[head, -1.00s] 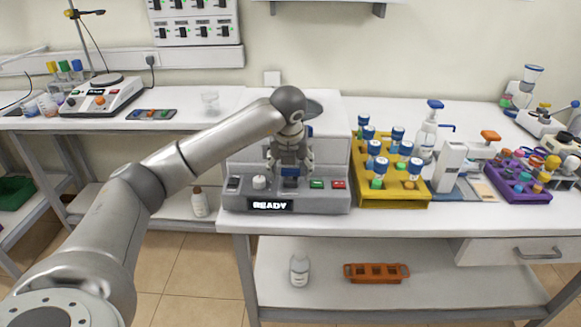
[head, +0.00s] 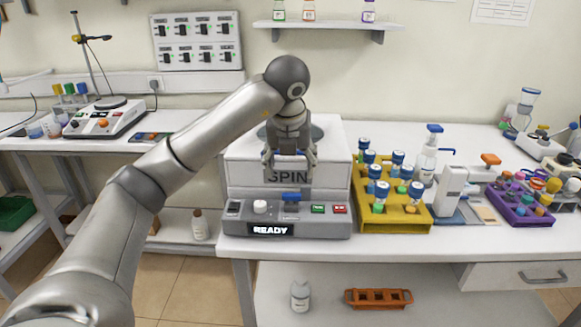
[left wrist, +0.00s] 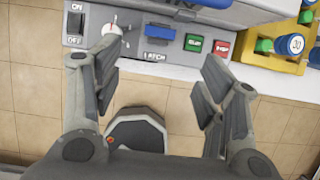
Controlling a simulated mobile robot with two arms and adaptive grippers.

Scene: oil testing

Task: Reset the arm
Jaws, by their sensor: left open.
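My left arm reaches in from the left in the head view. Its gripper (head: 289,160) hangs in front of the white centrifuge (head: 243,172) marked "SPIN", above its grey control panel (head: 240,226). In the left wrist view the gripper's fingers (left wrist: 160,95) are spread apart with nothing between them. The panel's display reads "READY". The blue latch (head: 291,197) shows clear of the gripper, and it also shows in the left wrist view (left wrist: 160,32). The right gripper is in neither view.
A yellow rack (head: 392,223) of blue-capped vials stands right of the centrifuge. Beyond it are a pump bottle (head: 428,160) and a purple rack (head: 520,215). A hotplate stirrer (head: 104,118) stands on the left bench. A shelf (head: 326,26) hangs above the centrifuge.

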